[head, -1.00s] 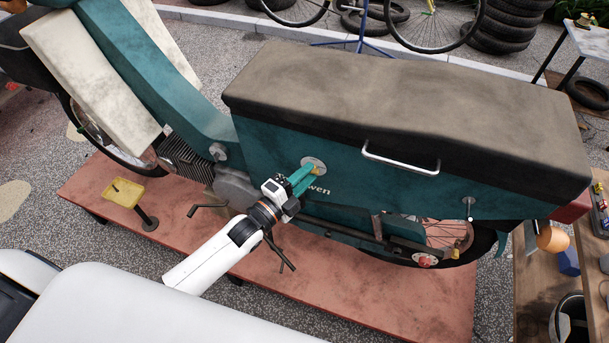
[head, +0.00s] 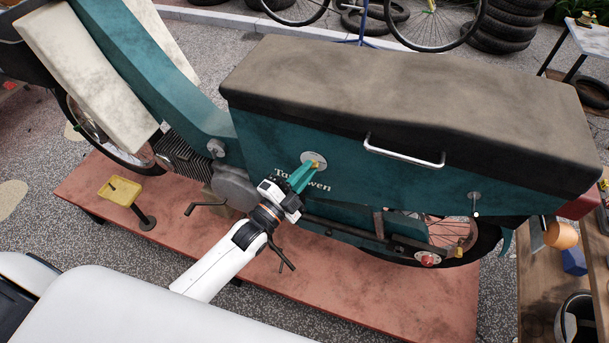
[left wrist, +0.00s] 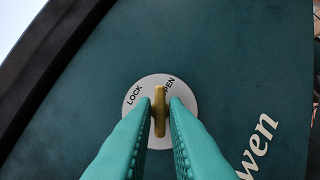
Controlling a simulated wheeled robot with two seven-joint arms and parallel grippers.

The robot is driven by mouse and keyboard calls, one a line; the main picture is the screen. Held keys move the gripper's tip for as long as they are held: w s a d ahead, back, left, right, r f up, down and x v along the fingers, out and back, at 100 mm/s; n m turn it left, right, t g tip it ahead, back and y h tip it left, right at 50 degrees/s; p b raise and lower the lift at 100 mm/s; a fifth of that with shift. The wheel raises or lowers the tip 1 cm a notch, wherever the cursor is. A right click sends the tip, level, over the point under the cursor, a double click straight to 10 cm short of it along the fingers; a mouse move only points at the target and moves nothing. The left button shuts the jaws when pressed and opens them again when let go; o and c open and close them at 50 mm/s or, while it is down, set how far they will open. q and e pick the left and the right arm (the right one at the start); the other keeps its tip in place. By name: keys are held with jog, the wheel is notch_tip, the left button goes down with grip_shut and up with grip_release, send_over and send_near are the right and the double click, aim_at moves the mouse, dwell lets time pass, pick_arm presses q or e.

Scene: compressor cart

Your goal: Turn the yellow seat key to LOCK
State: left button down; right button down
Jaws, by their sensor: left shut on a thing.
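The yellow seat key (head: 315,164) stands in a round pale plate (head: 306,157) on the teal side panel below the seat. In the left wrist view the key (left wrist: 159,112) is a brass-yellow bar on the plate (left wrist: 132,109) marked LOCK and OPEN. Its upper end points between the two words, closer to OPEN. My left gripper (head: 309,170) has its teal fingers at the plate. In the left wrist view the left gripper (left wrist: 159,118) has one finger on each side of the key and is shut on it. My right gripper is not in view.
The dark seat (head: 400,95) overhangs the panel, with a metal handle (head: 404,155) to the right of the key. The bike stands on a red platform (head: 340,295). A yellow pedal-like pad (head: 120,190) is at left. A wooden bench (head: 540,290) is at right.

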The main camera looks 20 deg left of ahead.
pick_arm(q)
jog(key=shift+d+f+n+t+y+b, duration=0.15)
jog(key=shift+n+t+y+b, duration=0.7)
jog(key=shift+n, duration=1.8)
jog(key=shift+d+r+n+t+y+b, duration=0.15)
jog(key=shift+n+t+y, duration=0.25)
jog(key=shift+n+y, duration=1.6)
jog(key=shift+d+f+n+t+y+b, duration=0.15)
jog(key=shift+n+t+y+b, duration=0.35)
jog(key=shift+n, duration=2.85)
jog(key=c, duration=1.6)
grip_release()
jog(key=shift+o, duration=0.2)
jog(key=b+v, duration=0.2)
jog(key=v, duration=1)
